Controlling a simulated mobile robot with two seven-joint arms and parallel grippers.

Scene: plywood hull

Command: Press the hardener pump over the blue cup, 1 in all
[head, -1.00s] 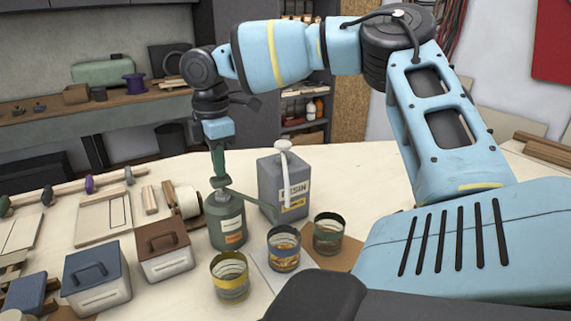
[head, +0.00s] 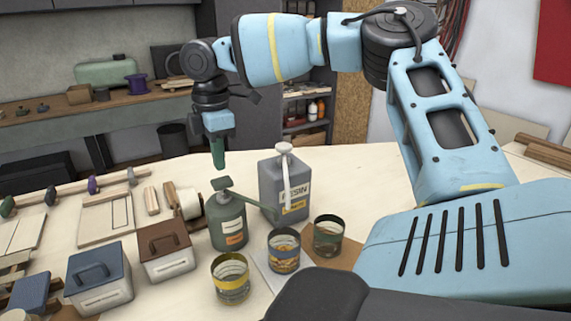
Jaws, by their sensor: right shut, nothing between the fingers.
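The hardener bottle (head: 229,222) is green-grey with an orange-and-white label. Its green pump head (head: 222,184) is on top, with a spout slanting down to the right toward the blue cup. The blue-banded cup (head: 284,252) is clear, with amber contents, and stands right of the bottle. My right gripper (head: 218,166) points down, shut and empty, just above the pump head, with a small gap seen between them. My left gripper is not in view.
The grey resin bottle (head: 270,190) with a white pump stands behind. A yellow-banded cup (head: 231,285) and a green-banded cup (head: 328,240) flank the blue one. Blue-lidded (head: 98,278) and brown-lidded (head: 166,252) boxes stand at left. Wood parts lie beyond them.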

